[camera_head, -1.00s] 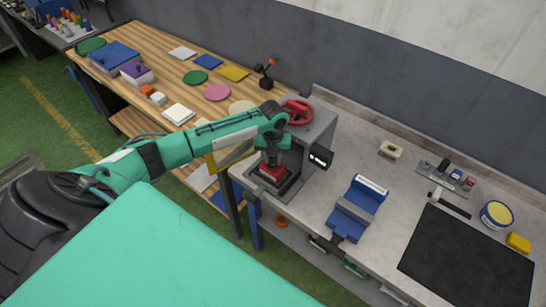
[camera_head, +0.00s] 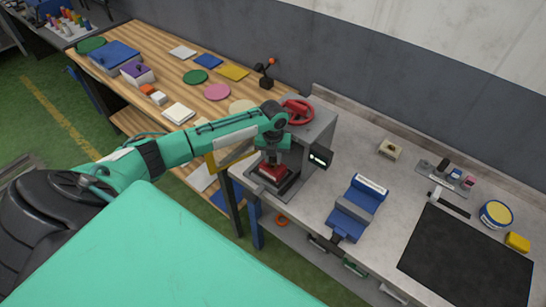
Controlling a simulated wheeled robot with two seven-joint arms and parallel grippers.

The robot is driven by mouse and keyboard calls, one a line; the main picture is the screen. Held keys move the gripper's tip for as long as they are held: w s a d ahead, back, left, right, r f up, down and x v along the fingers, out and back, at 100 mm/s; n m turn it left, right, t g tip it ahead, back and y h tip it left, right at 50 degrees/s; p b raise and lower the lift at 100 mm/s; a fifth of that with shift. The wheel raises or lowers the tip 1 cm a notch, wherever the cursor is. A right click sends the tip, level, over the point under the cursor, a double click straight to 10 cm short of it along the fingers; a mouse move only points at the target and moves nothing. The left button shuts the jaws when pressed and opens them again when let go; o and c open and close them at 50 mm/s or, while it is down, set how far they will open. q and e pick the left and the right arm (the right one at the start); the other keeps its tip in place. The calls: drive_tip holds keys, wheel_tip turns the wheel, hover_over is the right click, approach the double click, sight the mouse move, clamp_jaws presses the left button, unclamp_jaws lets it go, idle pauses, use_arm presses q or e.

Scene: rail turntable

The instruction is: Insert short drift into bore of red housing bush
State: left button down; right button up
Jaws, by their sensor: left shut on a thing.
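The red housing bush (camera_head: 272,171) sits on the dark base of a grey press (camera_head: 315,140) at the left end of the grey bench. My left gripper (camera_head: 273,158) points down directly over the red housing bush, inside the press opening. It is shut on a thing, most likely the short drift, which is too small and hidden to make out. The bore is hidden under the gripper. I cannot tell whether the drift's tip is in the bore. My right gripper is not in view.
The press has a red handwheel (camera_head: 298,112) on top, close to my left wrist. A blue vise (camera_head: 357,208) stands to the right, with a black mat (camera_head: 467,258) beyond it. A wooden table (camera_head: 140,60) with several coloured discs and boxes lies to the left.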

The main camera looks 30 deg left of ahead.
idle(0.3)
use_arm(q)
drive_tip(key=shift+f+b, duration=0.3)
drive_tip(key=shift+f, duration=0.35)
drive_tip(key=c, duration=1.1)
unclamp_jaws()
drive_tip(key=shift+r, duration=0.1)
drive_tip(key=shift+r+b, duration=0.3)
drive_tip(key=shift+r, duration=0.05)
wheel_tip(320, 180, up, 13)
drive_tip(key=b, duration=0.4)
